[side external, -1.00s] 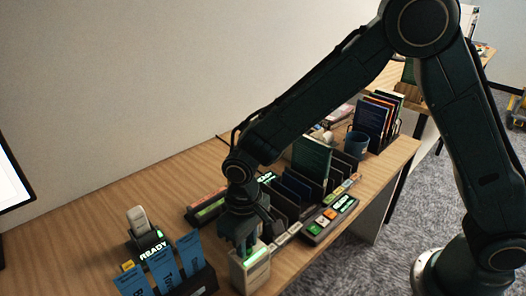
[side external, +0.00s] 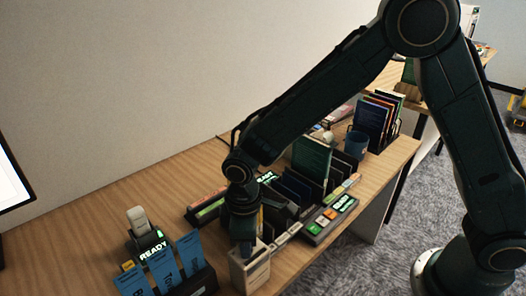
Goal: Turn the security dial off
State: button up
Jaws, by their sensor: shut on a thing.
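My gripper (side external: 245,246) points straight down at the top of a small beige box (side external: 253,273) near the front edge of the desk. It is shut on the security dial on that box. The dial itself is hidden behind my fingers. The box face that I can see shows no green light. An orange patch shows on the side of my wrist.
Blue card sleeves (side external: 163,270) stand in a dark holder left of the box. A device with a green READY screen (side external: 154,250) is behind them. Right of my gripper are a button panel (side external: 330,220), dark upright dividers (side external: 295,188) and a blue mug (side external: 356,143).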

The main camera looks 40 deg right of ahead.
jog(key=o, duration=1)
jog(key=shift+r, duration=0.15)
notch_tip(320, 180, up, 14)
jog(key=shift+f, duration=0.2)
jog(key=shift+d, duration=0.1)
dwell(0.4)
